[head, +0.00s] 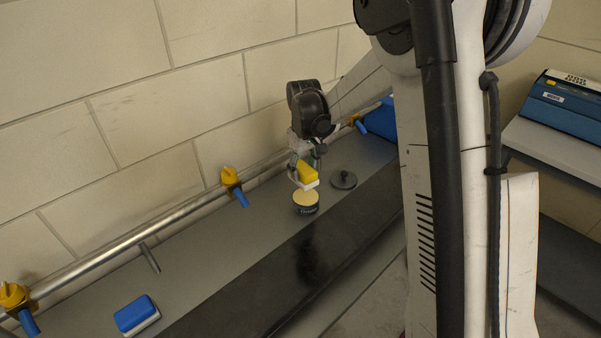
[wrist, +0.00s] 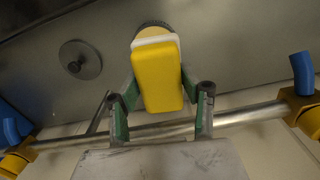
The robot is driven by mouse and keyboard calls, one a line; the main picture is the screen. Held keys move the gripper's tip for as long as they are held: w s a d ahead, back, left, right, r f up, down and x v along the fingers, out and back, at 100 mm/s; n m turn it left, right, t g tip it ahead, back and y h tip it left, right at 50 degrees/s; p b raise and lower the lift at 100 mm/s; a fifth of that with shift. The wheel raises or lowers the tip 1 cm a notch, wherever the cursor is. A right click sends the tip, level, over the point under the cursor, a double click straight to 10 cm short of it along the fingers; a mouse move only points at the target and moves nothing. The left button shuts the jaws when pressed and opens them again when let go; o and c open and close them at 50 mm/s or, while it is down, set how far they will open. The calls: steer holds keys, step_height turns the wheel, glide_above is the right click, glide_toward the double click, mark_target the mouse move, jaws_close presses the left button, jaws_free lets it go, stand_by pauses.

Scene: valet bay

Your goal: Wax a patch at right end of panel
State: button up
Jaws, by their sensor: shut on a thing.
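My gripper (head: 303,172) is shut on a yellow applicator block (head: 308,171) with a white pad under it. In the wrist view the yellow block (wrist: 158,78) sits between the two fingers. Directly below it stands an open round tin of pale wax (head: 305,201), and its dark rim (wrist: 150,25) shows past the pad in the wrist view. I cannot tell whether the pad touches the wax. The tin's dark lid (head: 343,180) lies flat to its right. The long black panel (head: 290,272) runs along the front of the grey bench, with a dull dark patch near its middle.
A metal rail (head: 150,230) with yellow-and-blue clamps (head: 232,180) runs along the wall behind the tin. A blue and white sponge (head: 136,313) lies at the bench's left. A blue object (head: 381,119) stands at the far right end. My column hides part of the panel's right side.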

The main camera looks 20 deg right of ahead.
steer(key=shift+w+d+f, duration=0.2)
steer(key=shift+d, duration=0.3)
steer(key=shift+f+b, duration=1.3)
steer(key=shift+f, duration=1.65)
steer(key=shift+s+f+b, duration=0.1)
steer(key=shift+f+b, duration=0.5)
steer(key=shift+b, duration=0.2)
stand_by(0.5)
steer(key=shift+r+p, duration=1.4)
steer(key=shift+r, duration=2.2)
steer(key=shift+f, duration=0.1)
